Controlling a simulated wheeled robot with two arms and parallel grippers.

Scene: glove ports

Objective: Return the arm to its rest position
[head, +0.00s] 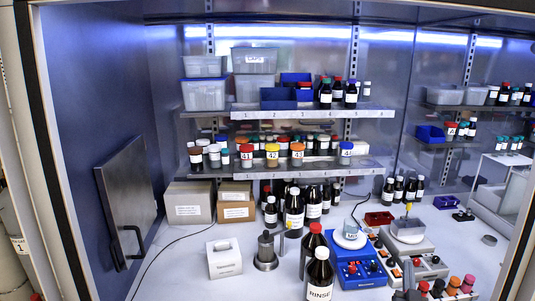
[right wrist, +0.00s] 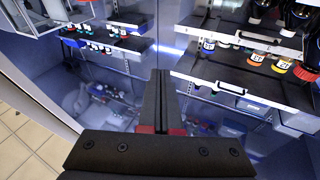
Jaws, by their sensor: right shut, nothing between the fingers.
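My right gripper shows in the right wrist view (right wrist: 161,76), with its two black fingers together and nothing between them. In the head view, a dark narrow shape at the bottom edge (head: 409,272) looks like this gripper, in front of the blue and grey devices. It appears clear of the bottles, but its height above the bench is hard to judge. My left gripper is not in view.
Brown bottles, one labelled RINSE (head: 319,275), stand left of the gripper. A blue device (head: 353,270) and several capped vials (head: 452,286) are close by. Shelves (head: 310,112) hold jars at the back. The bench's left front is mostly clear around a white box (head: 223,259).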

